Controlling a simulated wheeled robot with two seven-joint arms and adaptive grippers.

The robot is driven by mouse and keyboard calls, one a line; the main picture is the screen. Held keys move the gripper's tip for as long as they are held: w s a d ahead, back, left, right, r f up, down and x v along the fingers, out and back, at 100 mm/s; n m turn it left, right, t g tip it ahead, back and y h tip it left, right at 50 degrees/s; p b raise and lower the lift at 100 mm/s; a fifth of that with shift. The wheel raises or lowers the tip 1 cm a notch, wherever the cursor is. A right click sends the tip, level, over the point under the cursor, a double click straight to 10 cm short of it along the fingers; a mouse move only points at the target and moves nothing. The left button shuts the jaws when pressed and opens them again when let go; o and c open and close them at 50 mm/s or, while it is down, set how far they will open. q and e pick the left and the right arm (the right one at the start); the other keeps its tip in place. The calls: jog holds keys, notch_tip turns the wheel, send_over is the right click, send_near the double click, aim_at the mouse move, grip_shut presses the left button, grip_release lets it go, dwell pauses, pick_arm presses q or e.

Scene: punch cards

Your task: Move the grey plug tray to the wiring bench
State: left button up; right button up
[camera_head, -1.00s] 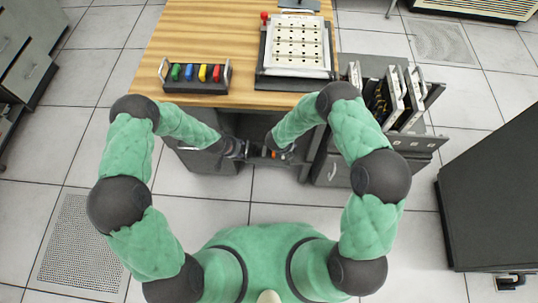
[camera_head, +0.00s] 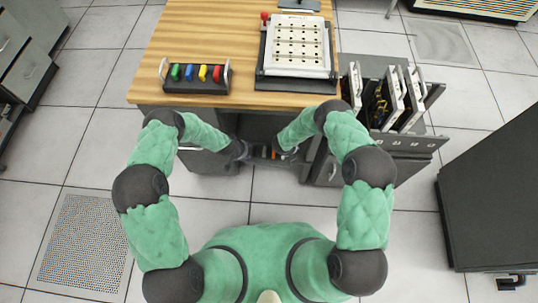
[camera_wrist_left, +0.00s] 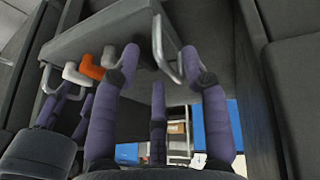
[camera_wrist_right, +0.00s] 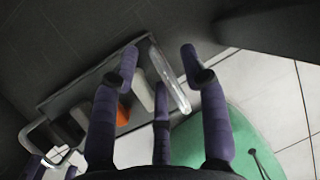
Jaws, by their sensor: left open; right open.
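A grey tray (camera_wrist_left: 115,30) with grip handles and several plugs sits low in the opening under the wooden bench. An orange plug (camera_wrist_left: 92,68) and pale plugs (camera_wrist_left: 75,75) show on it. It also shows in the right wrist view (camera_wrist_right: 75,92), and only in part in the head view. My left gripper (camera_head: 241,151) is open, with its fingers on either side of one handle (camera_wrist_left: 168,48). My right gripper (camera_head: 286,153) is open, with its fingers on either side of the other handle (camera_wrist_right: 170,82). I cannot tell whether they touch the handles.
On the wooden bench (camera_head: 200,40) stand a dark tray (camera_head: 195,87) of coloured plugs and a white punched panel (camera_head: 297,45). A rack of upright boards (camera_head: 398,100) stands at the right. A dark cabinet (camera_head: 490,190) is further right. Floor shows between them.

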pick_arm(q)
jog(key=shift+w+d+f, duration=0.15)
jog(key=shift+f, duration=0.4)
pick_arm(e)
jog(key=shift+w+d+f, duration=0.15)
jog(key=shift+d+f, duration=0.05)
jog(key=shift+f, duration=0.35)
pick_arm(q)
grip_shut()
pick_arm(e)
grip_shut()
